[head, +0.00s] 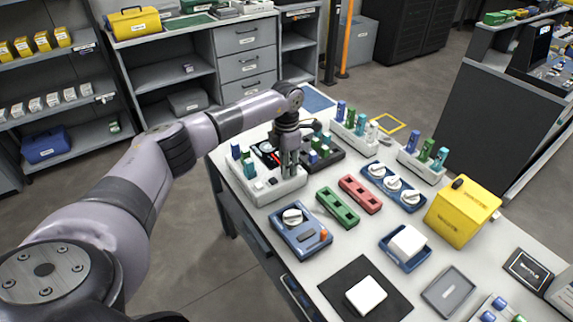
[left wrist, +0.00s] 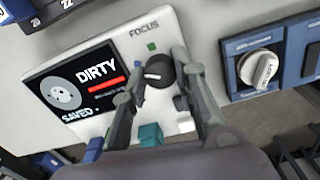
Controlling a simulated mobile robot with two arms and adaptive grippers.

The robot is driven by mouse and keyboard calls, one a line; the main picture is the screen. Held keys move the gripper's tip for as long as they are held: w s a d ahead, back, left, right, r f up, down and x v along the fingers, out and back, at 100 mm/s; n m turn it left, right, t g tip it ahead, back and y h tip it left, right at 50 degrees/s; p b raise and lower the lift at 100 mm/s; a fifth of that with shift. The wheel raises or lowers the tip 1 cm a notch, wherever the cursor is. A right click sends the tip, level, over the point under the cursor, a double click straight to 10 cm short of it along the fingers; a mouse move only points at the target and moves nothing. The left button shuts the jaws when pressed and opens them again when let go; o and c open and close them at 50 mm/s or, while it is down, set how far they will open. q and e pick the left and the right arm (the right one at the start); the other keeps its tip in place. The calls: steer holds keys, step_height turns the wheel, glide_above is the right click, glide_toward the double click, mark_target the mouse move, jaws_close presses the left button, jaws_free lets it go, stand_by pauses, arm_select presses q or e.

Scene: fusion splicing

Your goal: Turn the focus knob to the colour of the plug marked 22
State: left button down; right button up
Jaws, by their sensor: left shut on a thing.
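The focus knob (left wrist: 159,70) is a dark round knob on a white panel, below the word FOCUS. A small white mark shows on the left side of its face. My left gripper (left wrist: 158,84) is shut on the knob; the left gripper (head: 289,168) also shows over the white device (head: 287,189) in the head view. A label 22 (left wrist: 66,4) shows on a dark rack at the top left; the plug belonging to it cannot be made out.
The device's screen (left wrist: 78,85) reads DIRTY and SAVED. Blue (left wrist: 94,149) and teal (left wrist: 151,134) plugs stand by the fingers. A black plug rack (head: 335,163) stands close behind the device.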

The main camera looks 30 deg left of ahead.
stand_by(0.3)
arm_select(q)
steer(key=c, duration=1.6)
jaws_free()
steer(key=shift+o, duration=0.2)
steer(key=shift+r, duration=0.1)
step_height(320, 180, up, 12)
